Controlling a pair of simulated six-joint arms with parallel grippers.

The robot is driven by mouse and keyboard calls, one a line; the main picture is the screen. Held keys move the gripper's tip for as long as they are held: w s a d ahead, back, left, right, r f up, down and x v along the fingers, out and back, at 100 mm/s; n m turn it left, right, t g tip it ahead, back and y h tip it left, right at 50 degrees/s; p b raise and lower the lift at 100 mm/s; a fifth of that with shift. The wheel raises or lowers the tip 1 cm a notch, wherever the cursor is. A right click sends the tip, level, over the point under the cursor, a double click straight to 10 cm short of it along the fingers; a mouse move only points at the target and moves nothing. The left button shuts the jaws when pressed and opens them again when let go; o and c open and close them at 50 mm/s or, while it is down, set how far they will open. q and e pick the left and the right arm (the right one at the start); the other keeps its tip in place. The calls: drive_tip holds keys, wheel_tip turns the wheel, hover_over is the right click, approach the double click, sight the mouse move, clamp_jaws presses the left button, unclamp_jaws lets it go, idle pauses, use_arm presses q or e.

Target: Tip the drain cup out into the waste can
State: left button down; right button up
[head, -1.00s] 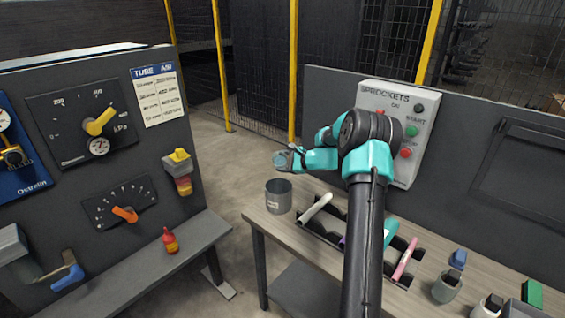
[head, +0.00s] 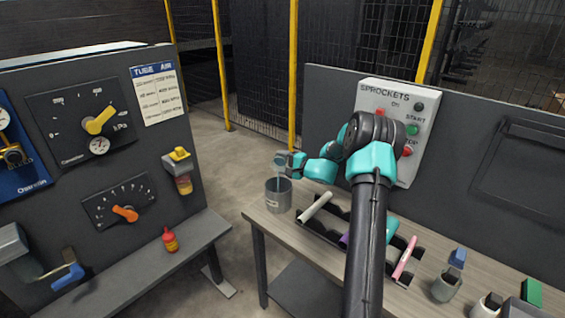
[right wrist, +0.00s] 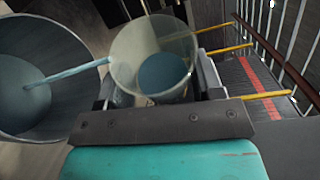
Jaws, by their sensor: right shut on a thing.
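The drain cup is a small clear cup (head: 281,159) held by my right gripper (head: 292,161) just above the grey waste can (head: 279,201). In the right wrist view the cup (right wrist: 150,42) is tipped, with blue-grey liquid in it. A thin pale-blue stream (right wrist: 70,74) runs from the cup's lip into the waste can (right wrist: 75,40), where a pool of the same colour shows. The cup and the can are apart. The right gripper (right wrist: 150,95) is shut on the cup; its fingers are partly hidden. My left gripper is not in view.
The can stands at the left end of the workbench (head: 262,222). Beside it a black rack (head: 330,238) holds several coloured rods. A grey panel with a SPROCKETS box (head: 375,95) rises behind. A red bottle (head: 170,241) stands on the left bench.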

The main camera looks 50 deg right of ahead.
drive_tip(key=n+t, duration=0.1)
drive_tip(key=n, duration=0.1)
drive_tip(key=a+n, duration=0.1)
drive_tip(key=n, duration=0.1)
drive_tip(key=s+n+t+y, duration=0.1)
drive_tip(key=n, duration=0.1)
drive_tip(key=shift+s+a+r+n+t, duration=0.1)
drive_tip(key=shift+a+r+n+t, duration=0.05)
drive_tip(key=shift+a+n+t, duration=0.2)
idle(1.1)
drive_tip(key=shift+a, duration=0.2)
idle(0.6)
